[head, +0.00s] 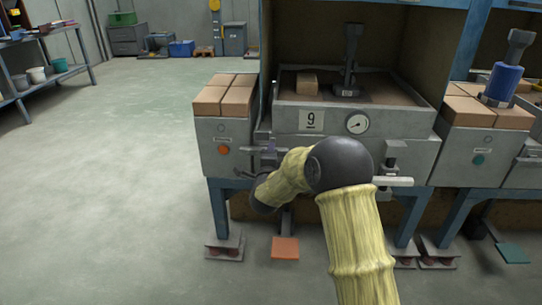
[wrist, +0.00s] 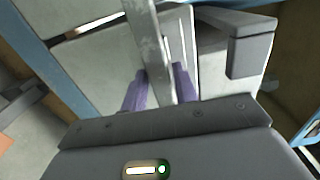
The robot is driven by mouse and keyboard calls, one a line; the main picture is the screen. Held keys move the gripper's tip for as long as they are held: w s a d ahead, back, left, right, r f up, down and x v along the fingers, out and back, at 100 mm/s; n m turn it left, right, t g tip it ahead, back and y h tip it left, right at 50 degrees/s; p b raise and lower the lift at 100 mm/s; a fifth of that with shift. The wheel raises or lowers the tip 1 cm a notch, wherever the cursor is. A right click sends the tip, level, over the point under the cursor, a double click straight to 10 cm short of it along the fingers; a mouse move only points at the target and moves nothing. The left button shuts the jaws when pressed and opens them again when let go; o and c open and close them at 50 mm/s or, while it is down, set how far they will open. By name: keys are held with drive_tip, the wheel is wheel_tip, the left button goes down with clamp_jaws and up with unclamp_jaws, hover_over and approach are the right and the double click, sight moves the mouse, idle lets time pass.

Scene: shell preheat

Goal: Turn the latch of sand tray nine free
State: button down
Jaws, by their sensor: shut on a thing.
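Sand tray nine (head: 400,122) is a grey metal box with a "9" label (head: 311,120) and a round dial (head: 358,123) on its front. My gripper (wrist: 160,86) has purple fingers, shut on a grey upright bar, the latch handle (wrist: 152,45), in the wrist view. In the head view my gripper (head: 269,148) is at the lower left of the tray's front, mostly hidden behind my yellow-sleeved arm. A second latch-like fitting (head: 392,155) sits at the front right. How far the held latch is turned is not clear.
Cabinets with bricks on top (head: 223,100) flank the tray, with an orange button on the left one and a teal button on the right. An orange pedal (head: 286,248) is on the floor below. A dark metal tool (head: 350,62) stands on the tray's sand. Open floor lies left.

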drive_tip(key=shift+f, duration=0.15)
drive_tip(key=c, duration=1.2)
unclamp_jaws()
drive_tip(key=shift+c, duration=0.2)
drive_tip(key=shift+s, duration=0.15)
drive_tip(key=s+p, duration=0.5)
drive_tip(key=s, duration=1.2)
drive_tip(key=shift+a, duration=0.25)
